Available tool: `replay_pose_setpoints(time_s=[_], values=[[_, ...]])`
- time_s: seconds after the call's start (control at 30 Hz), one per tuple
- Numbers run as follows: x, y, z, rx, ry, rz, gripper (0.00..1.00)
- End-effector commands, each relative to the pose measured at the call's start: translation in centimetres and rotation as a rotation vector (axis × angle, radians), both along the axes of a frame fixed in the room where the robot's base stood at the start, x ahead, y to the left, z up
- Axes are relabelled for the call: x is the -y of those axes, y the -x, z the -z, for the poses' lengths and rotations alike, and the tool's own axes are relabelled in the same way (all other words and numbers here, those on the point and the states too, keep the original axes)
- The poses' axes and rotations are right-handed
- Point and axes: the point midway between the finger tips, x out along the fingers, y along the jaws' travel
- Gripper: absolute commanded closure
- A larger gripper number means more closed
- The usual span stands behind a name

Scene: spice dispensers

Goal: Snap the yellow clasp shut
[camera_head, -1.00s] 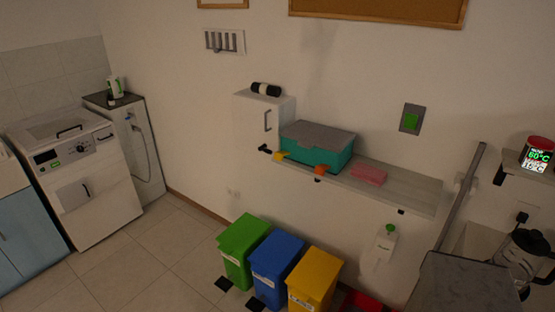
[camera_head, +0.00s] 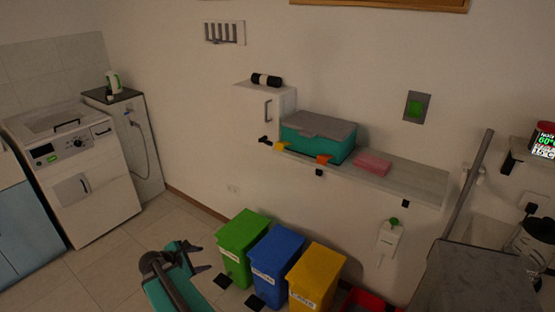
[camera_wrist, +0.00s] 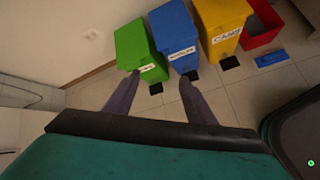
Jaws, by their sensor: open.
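The yellow clasp (camera_head: 281,147) is at the left end of the front of a teal box (camera_head: 310,146) with a grey lid (camera_head: 318,126). The lid lies over the box. An orange clasp (camera_head: 323,159) is further right on the same front. Both clasps seem to stick out from the front, but they are too small to tell their exact position. My gripper (camera_head: 195,259) is open and empty, low and left of the box, near the bins and well away from the clasp. In the wrist view my gripper (camera_wrist: 159,79) has its two fingers apart; the box is not in that view.
The box stands on a wall shelf (camera_head: 415,180) beside a white cabinet (camera_head: 258,112) and a pink block (camera_head: 373,164). Green (camera_head: 243,238), blue (camera_head: 275,256) and yellow (camera_head: 315,277) bins stand below. A grey counter (camera_head: 475,275) is at right. The air before the shelf looks clear.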

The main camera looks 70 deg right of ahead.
Motion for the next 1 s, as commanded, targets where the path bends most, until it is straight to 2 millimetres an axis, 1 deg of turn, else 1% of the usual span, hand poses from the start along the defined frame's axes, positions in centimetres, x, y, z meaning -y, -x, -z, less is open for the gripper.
replay_pose_setpoints(time_s=[0.03, 0.07, 0.1, 0.17, 0.2, 0.27, 0.3, 0.37, 0.4, 0.47, 0.5, 0.6, 0.7, 0.73, 0.8, 0.9, 1.0], values=[[2.4, 0.2, -1.5, -0.02, 0.045, -0.019, 0.5], [3.6, 0.4, -2.6, -0.039, 0.073, -0.034, 0.5], [5.3, 0.7, -4.1, -0.065, 0.111, -0.052, 0.5], [7.7, 1.3, -6.4, -0.109, 0.166, -0.077, 0.5], [9.3, 1.8, -8.0, -0.141, 0.202, -0.092, 0.5], [11.5, 2.6, -10.4, -0.192, 0.257, -0.11, 0.5], [12.9, 3.2, -12.1, -0.228, 0.292, -0.12, 0.5], [15.0, 4.3, -14.6, -0.286, 0.345, -0.133, 0.5], [16.3, 5.1, -16.3, -0.329, 0.378, -0.139, 0.5], [18.0, 6.4, -18.9, -0.395, 0.427, -0.145, 0.5], [19.1, 7.3, -20.6, -0.44, 0.457, -0.147, 0.5], [21.3, 9.5, -24.5, -0.55, 0.52, -0.148, 0.5], [22.7, 11.3, -27.7, -0.643, 0.565, -0.143, 0.5], [23.0, 11.8, -28.4, -0.666, 0.575, -0.142, 0.5], [23.5, 12.6, -29.7, -0.709, 0.592, -0.14, 0.5], [23.9, 13.2, -30.9, -0.743, 0.606, -0.136, 0.5], [24.0, 13.4, -31.2, -0.753, 0.608, -0.136, 0.5]])
